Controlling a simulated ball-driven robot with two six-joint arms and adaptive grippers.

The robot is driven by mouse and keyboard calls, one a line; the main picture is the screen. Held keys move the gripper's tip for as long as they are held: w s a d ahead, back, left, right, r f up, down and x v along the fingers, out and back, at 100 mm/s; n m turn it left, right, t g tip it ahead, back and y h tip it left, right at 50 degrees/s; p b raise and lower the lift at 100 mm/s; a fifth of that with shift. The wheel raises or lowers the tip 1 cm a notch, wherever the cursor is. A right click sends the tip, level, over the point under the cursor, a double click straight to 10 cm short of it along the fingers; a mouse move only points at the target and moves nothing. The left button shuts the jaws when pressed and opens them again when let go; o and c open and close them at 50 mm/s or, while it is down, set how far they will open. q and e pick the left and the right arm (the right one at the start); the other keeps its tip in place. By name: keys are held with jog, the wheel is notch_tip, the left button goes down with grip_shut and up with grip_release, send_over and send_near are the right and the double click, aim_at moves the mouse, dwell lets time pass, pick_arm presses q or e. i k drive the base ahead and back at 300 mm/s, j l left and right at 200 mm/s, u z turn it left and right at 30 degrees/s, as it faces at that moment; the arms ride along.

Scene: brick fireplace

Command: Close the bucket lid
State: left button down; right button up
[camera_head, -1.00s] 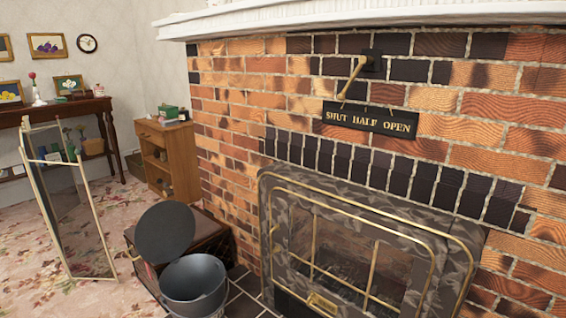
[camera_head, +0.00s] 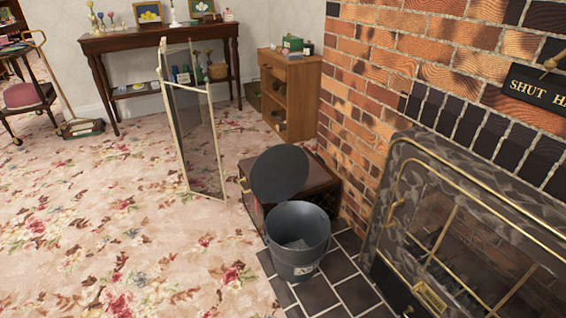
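The dark grey bucket (camera_head: 297,245) stands on the dark tiled hearth, right of the middle of the head view. Its round dark lid (camera_head: 280,173) is open and tilted up at the bucket's back left, in front of a brown box. The bucket's opening faces up and I can see into it; something greyish shows inside. Neither of my grippers is in view.
A brown box (camera_head: 323,187) sits right behind the bucket and lid. The fireplace (camera_head: 455,215) with brass trim is close on the right. A folding glass screen (camera_head: 197,130) stands behind left. The floral carpet (camera_head: 130,240) is clear at front left.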

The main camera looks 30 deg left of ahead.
aim_at(278, 173)
jog(key=i+j+z, duration=0.25)
jog(key=j+z, duration=0.15)
jog(key=j, duration=0.75)
jog(key=i+j+z, duration=0.1)
jog(key=j+z, duration=0.3)
jog(key=j, duration=0.8)
jog(key=j+z, duration=0.45)
jog(key=j, duration=0.75)
jog(key=k, duration=0.1)
